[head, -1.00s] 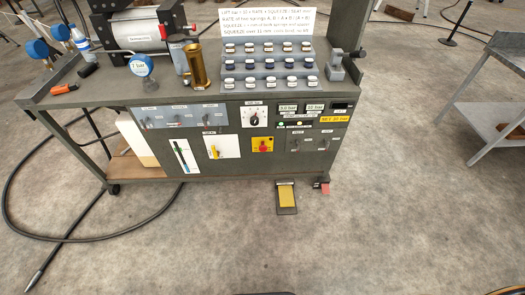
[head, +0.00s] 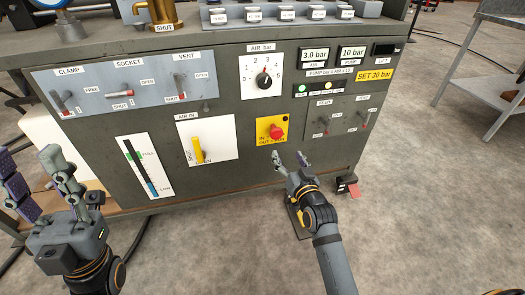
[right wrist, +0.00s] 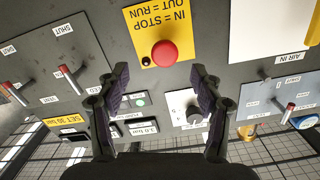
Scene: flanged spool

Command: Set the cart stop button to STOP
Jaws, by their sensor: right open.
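The cart stop button is a red mushroom knob (head: 276,132) on a yellow plate (head: 263,124) on the cart's front panel. In the right wrist view the knob (right wrist: 164,53) shows from close by, and its plate (right wrist: 144,19) reads IN = STOP, OUT = RUN. The knob appears to stand proud of the plate; I cannot tell its setting for sure. My right gripper (head: 290,158) is open and empty, just below the knob and apart from it. Its spread fingers (right wrist: 160,74) show in the right wrist view. My left gripper (head: 36,178) is open and empty at the lower left.
Left of the button is a yellow AIR IN lever (head: 198,150); above it is the AIR dial (head: 264,80). VENT and other toggles (head: 324,124) sit to its right. A pedal (head: 299,222) stands on the floor below, partly behind my right arm.

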